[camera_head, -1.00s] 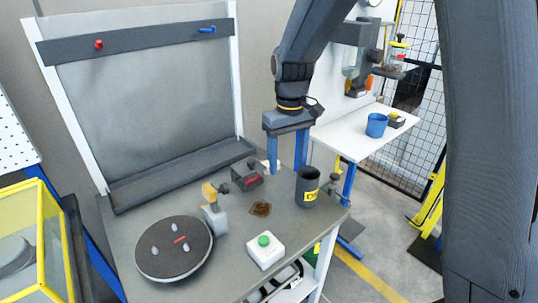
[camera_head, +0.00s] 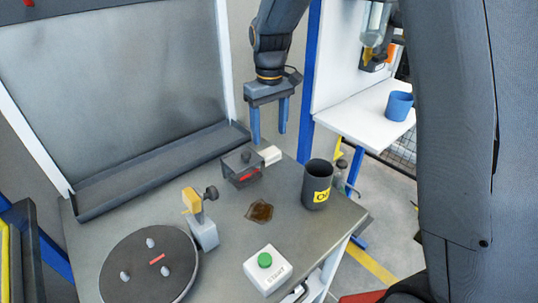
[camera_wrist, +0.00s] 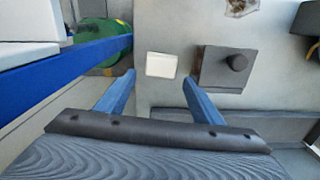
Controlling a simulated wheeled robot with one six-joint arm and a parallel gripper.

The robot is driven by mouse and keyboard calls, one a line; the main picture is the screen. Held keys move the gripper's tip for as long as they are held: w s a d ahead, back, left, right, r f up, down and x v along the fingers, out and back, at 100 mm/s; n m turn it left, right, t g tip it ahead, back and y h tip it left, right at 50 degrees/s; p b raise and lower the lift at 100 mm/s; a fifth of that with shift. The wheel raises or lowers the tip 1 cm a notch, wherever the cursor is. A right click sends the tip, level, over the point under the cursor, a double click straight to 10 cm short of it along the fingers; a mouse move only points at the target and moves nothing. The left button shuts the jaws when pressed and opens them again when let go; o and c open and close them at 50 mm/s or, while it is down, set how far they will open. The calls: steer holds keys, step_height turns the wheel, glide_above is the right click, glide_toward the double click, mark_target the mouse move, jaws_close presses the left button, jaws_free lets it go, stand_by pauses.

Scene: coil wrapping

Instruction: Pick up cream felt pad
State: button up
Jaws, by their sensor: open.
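The cream felt pad (camera_head: 271,155) lies on the grey workbench, right beside a dark box with a knob. In the wrist view the pad (camera_wrist: 161,65) shows as a small pale rectangle ahead of and between my fingertips, with bench around it. My gripper (camera_head: 268,138) is open and empty, its blue fingers pointing down above the back of the bench near the pad. It also shows in the wrist view (camera_wrist: 158,80), with the fingers spread on either side of the pad and not touching it.
The dark box (camera_head: 241,167) stands immediately beside the pad. A dark cup (camera_head: 317,186) with a yellow label stands to the right, near a brown stain (camera_head: 260,211). A round turntable (camera_head: 130,270), a clamp (camera_head: 203,230) and a green-button box (camera_head: 265,268) stand nearer the front.

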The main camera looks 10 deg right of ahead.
mark_target(269, 151)
steer(key=shift+s+a+f+p, duration=0.1)
steer(key=shift+f+p, duration=0.4)
steer(key=shift+f, duration=1.05)
steer(key=shift+f+p, duration=0.75)
steer(key=shift+f, duration=1.45)
steer(key=c, duration=0.8)
